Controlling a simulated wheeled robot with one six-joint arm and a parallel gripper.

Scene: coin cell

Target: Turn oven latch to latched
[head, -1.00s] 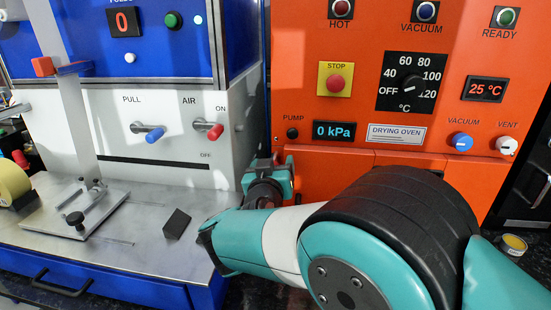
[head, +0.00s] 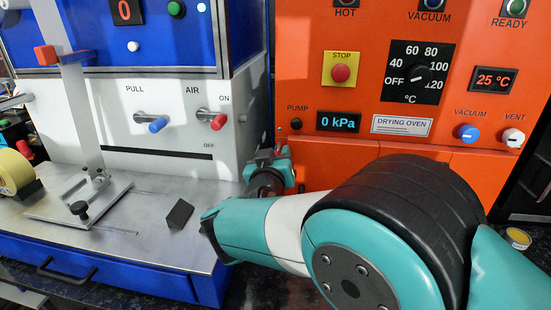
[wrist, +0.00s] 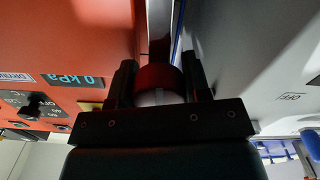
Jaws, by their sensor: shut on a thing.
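The orange drying oven (head: 290,70) fills the right half of the head view, and its front shows at the left of the wrist view (wrist: 60,50). My gripper (wrist: 159,85) is shut on a dark red cylindrical grip, which I take to be the oven latch (wrist: 158,76), at the oven's left edge. The grip sits between the two black fingers, with a pale end facing the camera. In the head view my wrist hides most of the latch and the fingers. I cannot tell the latch's angle.
The grey and blue machine (head: 200,160) stands close at the left, leaving a narrow gap beside the oven. Its PULL knob (head: 157,124) and AIR knob (head: 218,122) stick out. The metal work surface (head: 150,225) holds a clamp fixture (head: 82,207) and a small black block (head: 180,214).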

